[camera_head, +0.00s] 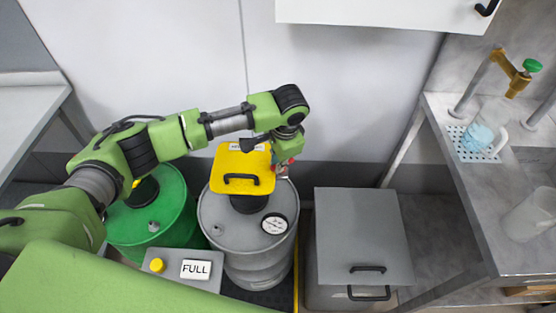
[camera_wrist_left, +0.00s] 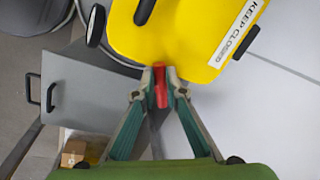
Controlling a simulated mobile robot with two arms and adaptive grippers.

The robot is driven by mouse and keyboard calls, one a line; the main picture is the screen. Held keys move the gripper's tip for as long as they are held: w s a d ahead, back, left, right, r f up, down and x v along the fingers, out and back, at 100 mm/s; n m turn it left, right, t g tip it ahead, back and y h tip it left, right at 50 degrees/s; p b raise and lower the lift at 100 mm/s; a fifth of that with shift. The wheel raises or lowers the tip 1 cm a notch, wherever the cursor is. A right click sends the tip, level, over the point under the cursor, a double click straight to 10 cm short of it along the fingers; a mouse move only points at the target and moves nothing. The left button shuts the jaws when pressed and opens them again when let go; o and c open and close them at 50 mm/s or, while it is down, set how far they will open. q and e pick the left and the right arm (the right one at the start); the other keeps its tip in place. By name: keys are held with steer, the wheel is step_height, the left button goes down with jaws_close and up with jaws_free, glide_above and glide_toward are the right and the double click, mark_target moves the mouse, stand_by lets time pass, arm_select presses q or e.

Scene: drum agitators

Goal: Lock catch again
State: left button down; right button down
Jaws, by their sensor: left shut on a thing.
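A yellow lid (camera_head: 241,170) with a black handle and a partly hidden label sits over the grey drum (camera_head: 248,250). In the left wrist view the yellow lid (camera_wrist_left: 190,35) fills the top, its label reading "KEEP CLOSED". My left gripper (camera_head: 287,158) is at the lid's right edge. In the wrist view its fingers (camera_wrist_left: 160,84) are shut on a red catch (camera_wrist_left: 161,92), a narrow upright piece beside the lid's edge. The gripper hides most of the catch in the head view, so I cannot tell whether it is latched. My right gripper is not in view.
A green drum (camera_head: 150,215) stands left of the grey one. A box marked "FULL" (camera_head: 182,268) with a yellow button is in front. A grey lidded bin (camera_head: 362,235) stands right. A counter (camera_head: 490,220) with a tap (camera_head: 515,78) is at far right.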

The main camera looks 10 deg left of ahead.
arm_select(q)
steer(key=m+p, duration=0.2)
steer(key=p, duration=0.1)
steer(key=shift+w+a+r+m, duration=0.15)
steer(key=shift+r+m, duration=0.05)
steer(key=shift+m, duration=0.2)
steer(key=shift+w+a+m+h+p, duration=0.1)
steer(key=shift+m+h+p, duration=0.3)
steer(key=shift+m+p, duration=0.4)
steer(key=shift+w+f+m+t, duration=0.15)
steer(key=shift+m+t, duration=0.15)
steer(key=shift+m, duration=0.6)
steer(key=c, duration=2.1)
jaws_free()
